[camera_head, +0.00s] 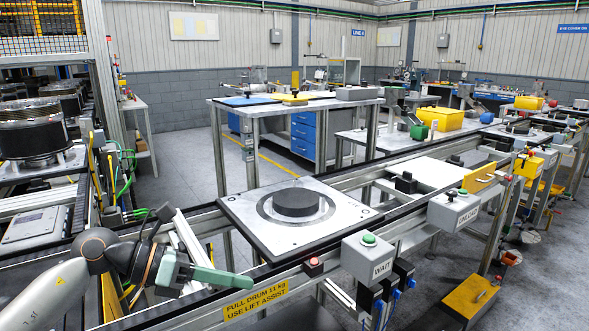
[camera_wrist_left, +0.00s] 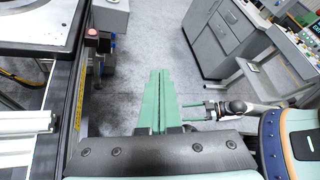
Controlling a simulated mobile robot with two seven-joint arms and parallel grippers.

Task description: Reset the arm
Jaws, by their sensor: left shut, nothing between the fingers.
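My left gripper (camera_head: 248,284) reaches in from the lower left in the head view. Its green fingers are shut with nothing between them. It is in front of the conveyor's near edge, beside the yellow "FULL DRUM 11 KG" label (camera_head: 255,301) and apart from the pallet. In the left wrist view the shut fingers (camera_wrist_left: 160,74) point out over bare grey floor.
A pale pallet (camera_head: 245,213) with a black disc (camera_head: 296,203) sits on the conveyor. The WAIT button box (camera_head: 369,259) and a red button (camera_head: 313,264) stand at the near rail. A grey cabinet (camera_wrist_left: 222,35) stands beyond clear floor.

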